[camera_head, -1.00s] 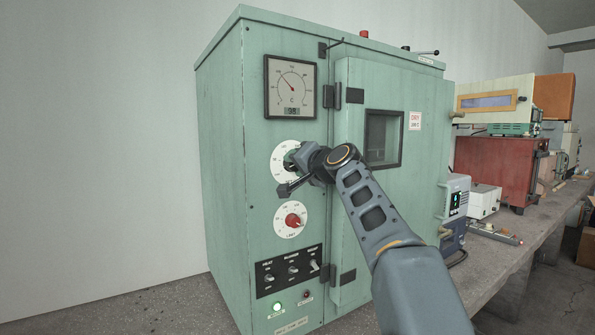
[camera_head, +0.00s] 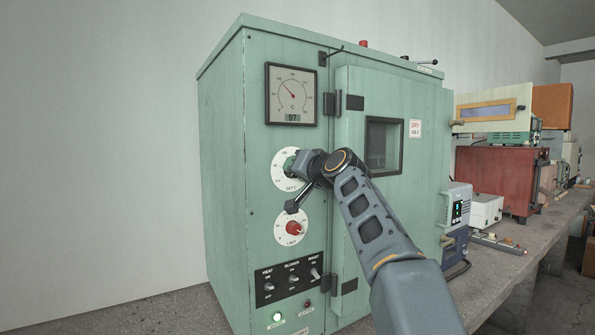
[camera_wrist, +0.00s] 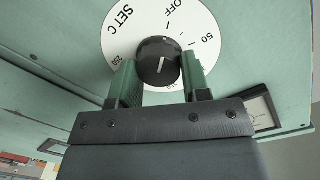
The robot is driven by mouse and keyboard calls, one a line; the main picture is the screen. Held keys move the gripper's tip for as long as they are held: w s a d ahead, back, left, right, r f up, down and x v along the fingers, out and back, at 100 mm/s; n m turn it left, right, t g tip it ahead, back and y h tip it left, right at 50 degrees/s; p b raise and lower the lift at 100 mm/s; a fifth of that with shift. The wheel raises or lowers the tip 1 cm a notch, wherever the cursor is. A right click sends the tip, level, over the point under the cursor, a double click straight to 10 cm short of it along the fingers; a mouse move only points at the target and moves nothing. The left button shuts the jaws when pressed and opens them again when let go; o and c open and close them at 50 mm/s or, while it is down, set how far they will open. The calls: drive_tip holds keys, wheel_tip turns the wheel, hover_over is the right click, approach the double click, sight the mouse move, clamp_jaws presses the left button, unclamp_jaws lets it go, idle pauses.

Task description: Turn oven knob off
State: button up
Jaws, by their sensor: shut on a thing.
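The green oven (camera_head: 222,190) stands on the bench with its upper SET C dial (camera_head: 283,181) on the narrow left strip of its front. In the wrist view the white dial plate (camera_wrist: 118,42) carries OFF, 50 and 250 marks. The black oven knob (camera_wrist: 158,50) sits at its centre with a white line on its face. My gripper (camera_wrist: 160,70) is shut on the knob, one green finger on each side. In the head view my gripper (camera_head: 291,164) covers the knob and part of the dial.
A red-knobbed LIMIT dial (camera_head: 304,237) is just below, then a switch panel (camera_head: 290,279) and a lit lamp (camera_head: 277,317). A gauge (camera_head: 292,94) is above. The windowed oven door (camera_head: 408,95) is shut. Other instruments stand on the bench to the right.

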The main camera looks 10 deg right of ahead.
drive_tip(key=shift+f, duration=0.1)
drive_tip(key=o, duration=0.9)
drive_tip(key=shift+o, duration=0.2)
drive_tip(key=b+v, duration=0.3)
drive_tip(key=v, duration=1.1)
drive_tip(key=shift+w, duration=0.15)
